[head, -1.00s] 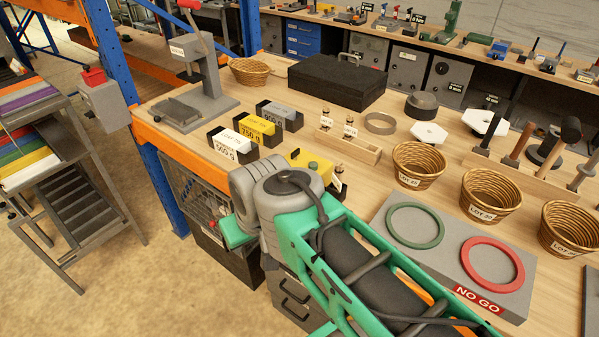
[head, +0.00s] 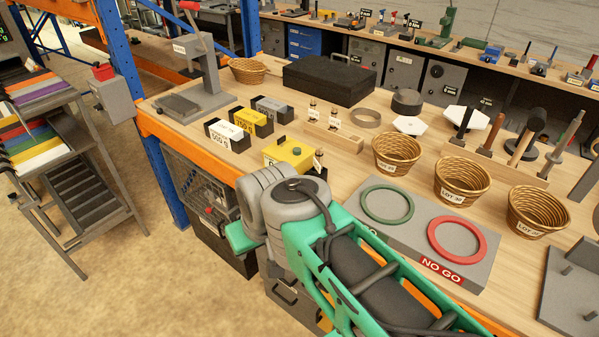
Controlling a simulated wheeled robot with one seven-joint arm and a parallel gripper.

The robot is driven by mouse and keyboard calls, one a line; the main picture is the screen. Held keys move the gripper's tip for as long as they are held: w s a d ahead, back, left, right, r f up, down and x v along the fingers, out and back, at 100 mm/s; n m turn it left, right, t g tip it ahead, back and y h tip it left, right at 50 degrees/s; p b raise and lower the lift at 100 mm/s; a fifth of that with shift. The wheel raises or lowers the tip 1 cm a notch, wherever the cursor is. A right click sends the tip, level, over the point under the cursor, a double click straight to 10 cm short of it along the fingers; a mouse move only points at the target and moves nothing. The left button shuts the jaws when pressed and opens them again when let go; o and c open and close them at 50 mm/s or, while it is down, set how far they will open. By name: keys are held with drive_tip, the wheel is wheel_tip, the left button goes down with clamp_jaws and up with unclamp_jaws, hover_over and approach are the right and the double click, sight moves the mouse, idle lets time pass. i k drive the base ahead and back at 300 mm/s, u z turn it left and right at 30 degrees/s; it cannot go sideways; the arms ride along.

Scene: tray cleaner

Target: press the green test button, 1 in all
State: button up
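A yellow box (head: 279,156) stands on the wooden bench near its front edge, just beyond my arm. A small green button (head: 297,151) sits on its top, with a dark knob beside it. My arm's grey and green links cross the lower middle of the view, and part of the box's lower front is hidden behind them. My gripper is not in view, so I cannot see where it is relative to the button.
Labelled black and yellow weight blocks (head: 250,122) stand left of the box. A small wooden rack (head: 332,139) is behind it. Wicker baskets (head: 397,171) and a grey gauge plate (head: 413,238) with green and red rings lie right. A blue post (head: 122,80) rises at left.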

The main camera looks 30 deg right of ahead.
sight(297, 151)
drive_tip(key=k, duration=0.6)
drive_tip(key=u, duration=0.65)
drive_tip(key=i, duration=0.6)
drive_tip(key=z, duration=1.45)
drive_tip(key=i, duration=0.5)
drive_tip(key=z, duration=0.05)
